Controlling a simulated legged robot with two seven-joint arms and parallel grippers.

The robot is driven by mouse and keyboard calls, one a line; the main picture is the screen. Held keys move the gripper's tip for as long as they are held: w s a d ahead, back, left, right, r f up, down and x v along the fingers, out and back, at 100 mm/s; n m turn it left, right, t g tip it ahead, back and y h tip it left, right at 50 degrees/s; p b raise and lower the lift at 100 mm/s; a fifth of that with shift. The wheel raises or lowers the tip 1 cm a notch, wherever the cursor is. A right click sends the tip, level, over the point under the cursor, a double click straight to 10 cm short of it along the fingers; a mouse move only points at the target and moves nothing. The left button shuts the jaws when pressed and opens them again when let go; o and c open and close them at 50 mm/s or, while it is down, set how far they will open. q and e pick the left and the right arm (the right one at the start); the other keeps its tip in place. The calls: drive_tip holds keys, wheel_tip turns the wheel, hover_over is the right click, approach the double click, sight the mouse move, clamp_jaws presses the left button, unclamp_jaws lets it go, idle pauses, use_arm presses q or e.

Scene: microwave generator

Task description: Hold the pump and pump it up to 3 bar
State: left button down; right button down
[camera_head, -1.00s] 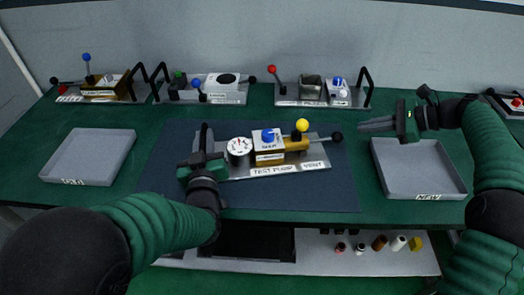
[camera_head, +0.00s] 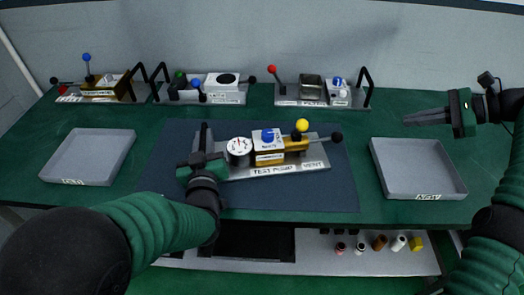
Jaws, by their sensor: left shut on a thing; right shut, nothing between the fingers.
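The test pump (camera_head: 268,166) sits on a dark mat in the middle of the green bench. It has a metal base labelled "TEST PUMP" and "VENT", a round white gauge (camera_head: 239,147), a brass body, a blue knob (camera_head: 267,135), a yellow ball (camera_head: 302,125) and a black ball lever (camera_head: 336,137) at its right end. The gauge reading is too small to tell. My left gripper (camera_head: 203,158) is shut on the black handle (camera_head: 204,134) at the pump's left end. My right gripper (camera_head: 428,117) is shut and empty, in the air above the right tray, apart from the pump.
A grey tray (camera_head: 130,160) lies at the left and another grey tray labelled "NEW" (camera_head: 428,197) at the right. Several other devices stand along the back, including one with a red ball lever (camera_head: 272,70). Small parts lie on a lower shelf (camera_head: 325,262).

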use_arm(q)
drive_tip(key=c, duration=1.3)
unclamp_jaws()
drive_tip(key=shift+f, duration=0.1)
